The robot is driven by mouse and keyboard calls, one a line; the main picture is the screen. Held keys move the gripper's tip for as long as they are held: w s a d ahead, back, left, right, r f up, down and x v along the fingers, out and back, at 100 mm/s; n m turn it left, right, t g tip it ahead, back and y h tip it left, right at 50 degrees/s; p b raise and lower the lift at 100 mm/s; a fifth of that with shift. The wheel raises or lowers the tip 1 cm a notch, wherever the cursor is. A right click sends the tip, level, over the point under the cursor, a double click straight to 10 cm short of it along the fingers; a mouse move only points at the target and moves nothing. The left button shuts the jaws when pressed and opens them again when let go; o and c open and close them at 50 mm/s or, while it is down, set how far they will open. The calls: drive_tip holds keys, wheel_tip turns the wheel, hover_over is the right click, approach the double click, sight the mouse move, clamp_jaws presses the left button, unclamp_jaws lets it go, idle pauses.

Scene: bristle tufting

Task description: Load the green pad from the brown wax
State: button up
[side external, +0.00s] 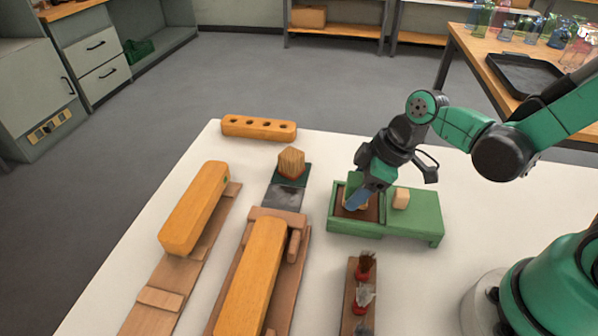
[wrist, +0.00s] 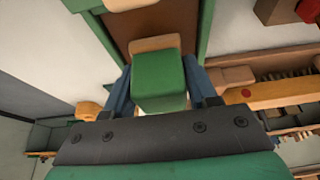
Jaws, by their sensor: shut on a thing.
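A green tray (side external: 425,222) stands right of the table's middle, with brown wax (side external: 341,212) in its left recess. The wax also shows in the wrist view (wrist: 165,22), between green walls. My gripper (wrist: 158,88) is shut on a green pad (wrist: 160,76) with a tan wooden edge, held between its blue fingers. In the side external view my gripper (side external: 356,198) points down into the wax recess, and the pad is mostly hidden there. I cannot tell whether the pad touches the wax.
Long wooden blocks (side external: 195,210) on boards lie to the left. A drilled wooden bar (side external: 258,128) is at the back. A strip with red-bound tufts (side external: 363,295) lies in front.

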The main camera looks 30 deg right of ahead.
sight(360, 179)
drive_tip(key=shift+r, duration=3.1)
